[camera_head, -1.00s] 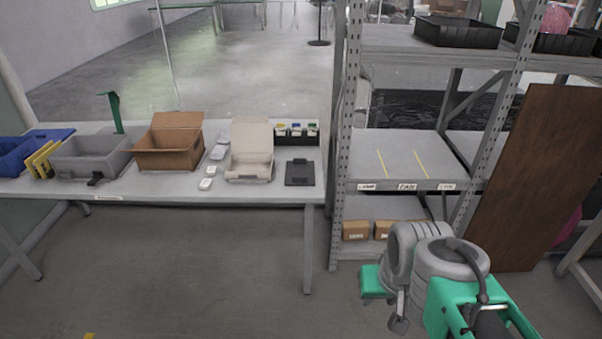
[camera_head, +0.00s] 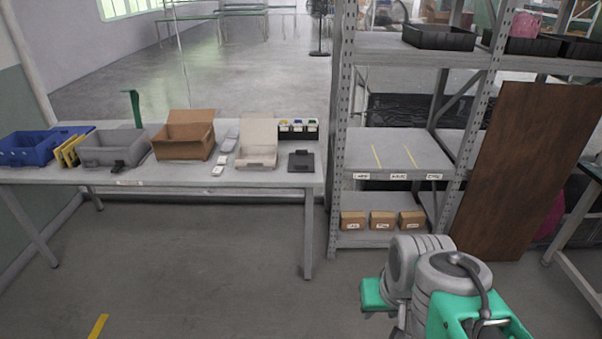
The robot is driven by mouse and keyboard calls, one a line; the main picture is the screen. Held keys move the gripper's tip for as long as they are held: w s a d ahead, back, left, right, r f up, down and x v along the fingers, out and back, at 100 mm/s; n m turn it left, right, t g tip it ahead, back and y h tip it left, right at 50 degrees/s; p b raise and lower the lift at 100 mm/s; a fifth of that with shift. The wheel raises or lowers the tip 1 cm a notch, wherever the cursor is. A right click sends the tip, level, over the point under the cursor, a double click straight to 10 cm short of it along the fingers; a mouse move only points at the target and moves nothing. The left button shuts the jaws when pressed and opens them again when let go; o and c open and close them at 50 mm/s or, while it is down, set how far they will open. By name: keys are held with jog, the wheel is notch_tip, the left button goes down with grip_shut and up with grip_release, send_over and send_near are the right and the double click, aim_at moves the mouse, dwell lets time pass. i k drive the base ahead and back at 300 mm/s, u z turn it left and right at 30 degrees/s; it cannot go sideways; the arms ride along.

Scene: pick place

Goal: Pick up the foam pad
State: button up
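I cannot clearly tell which item is the foam pad. A dark flat pad-like item (camera_head: 301,161) lies near the right end of the long table, with a small raised part on it. Small white flat items (camera_head: 221,163) lie between the brown box and the pale box. My folded arm, grey and green, shows at the lower right, well in front of the table. The fingers of my gripper do not show.
The long table (camera_head: 250,191) holds a blue bin (camera_head: 30,150), a grey bin (camera_head: 110,152), an open brown box (camera_head: 184,148) and a pale open box (camera_head: 257,155). A metal shelf (camera_head: 390,158) with small cartons (camera_head: 382,219) stands right. The floor (camera_head: 210,270) before the table is clear.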

aim_at(302, 161)
jog(key=u, duration=0.6)
jog(key=i, duration=0.6)
jog(key=u, duration=1.05)
jog(key=i, duration=2.1)
jog(key=z, duration=0.85)
jog(key=i, duration=0.7)
jog(key=z, duration=0.85)
